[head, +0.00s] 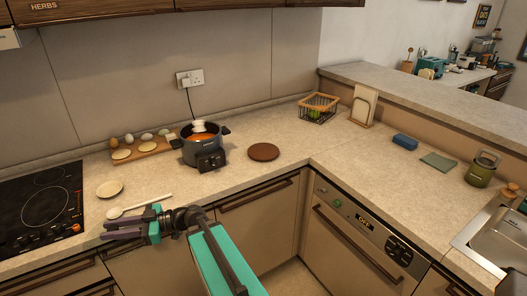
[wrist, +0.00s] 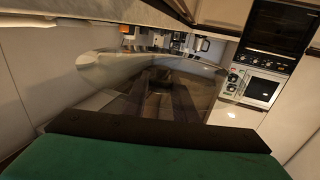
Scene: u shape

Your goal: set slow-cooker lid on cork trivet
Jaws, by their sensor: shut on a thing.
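The cork trivet (head: 263,152) is a flat brown disc lying bare on the counter, right of the slow cooker. The slow cooker (head: 207,150) is dark, with orange food visible at its top and a pale blur above it. My gripper (head: 108,231) is over the front edge of the left counter, pointing left, away from both. In the wrist view, a see-through rounded thing with a pale rim, apparently the glass slow-cooker lid (wrist: 98,62), spans the area in front of my dark fingers (wrist: 160,100). My gripper is shut on it. The lid is hard to make out in the head view.
A board (head: 143,150) with eggs stands left of the cooker. A small plate (head: 110,188) and pale spoon (head: 145,204) lie near my gripper. A cooktop (head: 38,205) is at far left. A wire basket (head: 318,108) stands in the corner. Counter around the trivet is clear.

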